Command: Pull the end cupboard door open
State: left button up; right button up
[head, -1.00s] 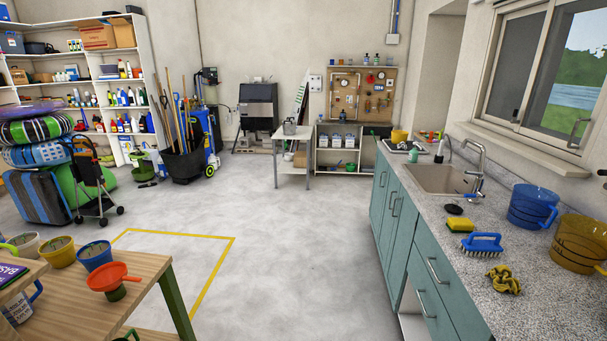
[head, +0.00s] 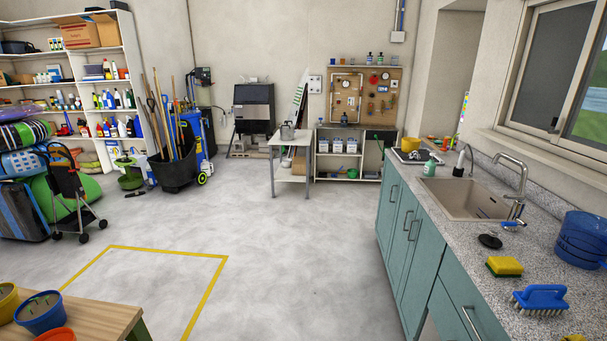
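The teal base cupboards run along the right under a speckled counter. The end cupboard door (head: 387,201), at the far end of the row, looks shut and has a vertical metal bar handle (head: 391,194). More teal doors (head: 413,250) with similar handles stand nearer to me, then a drawer front (head: 455,298) with a bar handle. Neither of my grippers shows in the head view.
Open grey floor (head: 285,250) lies left of the cupboards. A wooden table (head: 100,322) with pots is at the lower left, beside a yellow floor outline (head: 213,290). A small table (head: 291,165) stands at the back. The counter (head: 480,225) holds a sink (head: 462,198).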

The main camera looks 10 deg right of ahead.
aim_at(391, 180)
jog(key=i+j+z, duration=0.15)
jog(key=i, duration=0.65)
jog(key=i+j+z, duration=0.15)
jog(key=i+z, duration=0.25)
jog(key=i+j+z, duration=0.4)
jog(key=i, duration=0.2)
jog(key=i+j+z, duration=0.45)
jog(key=l, duration=0.1)
